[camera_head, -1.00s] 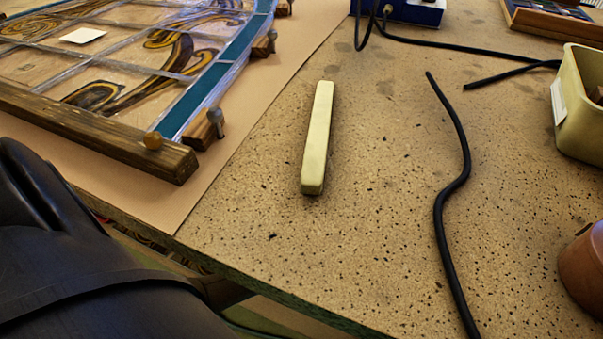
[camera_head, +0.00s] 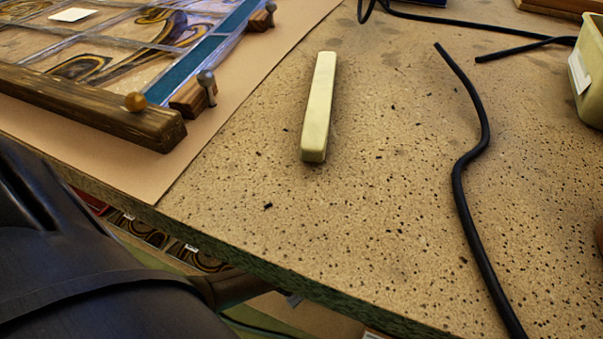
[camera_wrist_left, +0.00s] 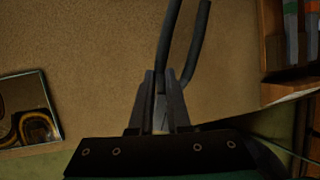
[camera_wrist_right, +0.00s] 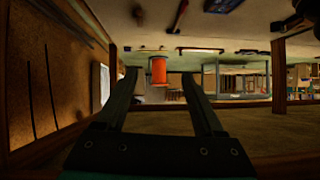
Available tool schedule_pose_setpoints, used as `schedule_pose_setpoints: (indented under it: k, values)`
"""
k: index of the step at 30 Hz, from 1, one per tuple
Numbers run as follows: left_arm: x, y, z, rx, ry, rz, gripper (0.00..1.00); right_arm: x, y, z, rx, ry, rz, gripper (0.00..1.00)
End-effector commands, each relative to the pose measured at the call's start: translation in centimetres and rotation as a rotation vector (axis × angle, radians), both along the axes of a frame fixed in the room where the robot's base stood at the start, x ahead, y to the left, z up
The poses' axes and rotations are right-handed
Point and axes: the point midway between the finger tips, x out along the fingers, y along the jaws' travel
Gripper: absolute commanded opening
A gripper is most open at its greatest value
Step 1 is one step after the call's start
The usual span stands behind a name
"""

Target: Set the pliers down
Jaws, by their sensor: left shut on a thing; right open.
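The pliers (camera_wrist_left: 196,40) show in the left wrist view as two dark grey handles reaching up and away from my left gripper (camera_wrist_left: 160,74). My left gripper is shut on them; their jaw end is hard to make out between the fingers. Behind them is a plain tan surface, and I cannot tell how far off it is. My right gripper (camera_wrist_right: 159,74) is open and empty, facing out into the room. Neither gripper nor the pliers show in the head view.
In the head view, a pale bar (camera_head: 318,105) lies on the speckled bench (camera_head: 390,200). The leaded panel (camera_head: 190,75) in its wooden frame is at left. A black cable (camera_head: 462,170) and cream bin (camera_head: 590,75) are at right. Bare bench lies between bar and cable.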

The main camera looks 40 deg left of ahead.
Motion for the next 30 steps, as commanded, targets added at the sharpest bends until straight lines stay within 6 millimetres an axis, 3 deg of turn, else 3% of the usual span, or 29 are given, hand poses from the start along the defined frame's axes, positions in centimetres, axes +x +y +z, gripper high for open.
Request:
schedule_pose_setpoints:
  k: [18, 30]
  values:
    - [0.1, 0.0, -2.7, -0.001, -0.003, 0.001, 0.00, 0.0, 3.1, 1.6, 0.187, -0.307, 0.009, 0.70]
    - [0.1, 0.0, -3.6, 0.000, -0.001, 0.000, 0.00, -0.8, 3.8, 3.0, 0.275, -0.444, -0.002, 0.70]
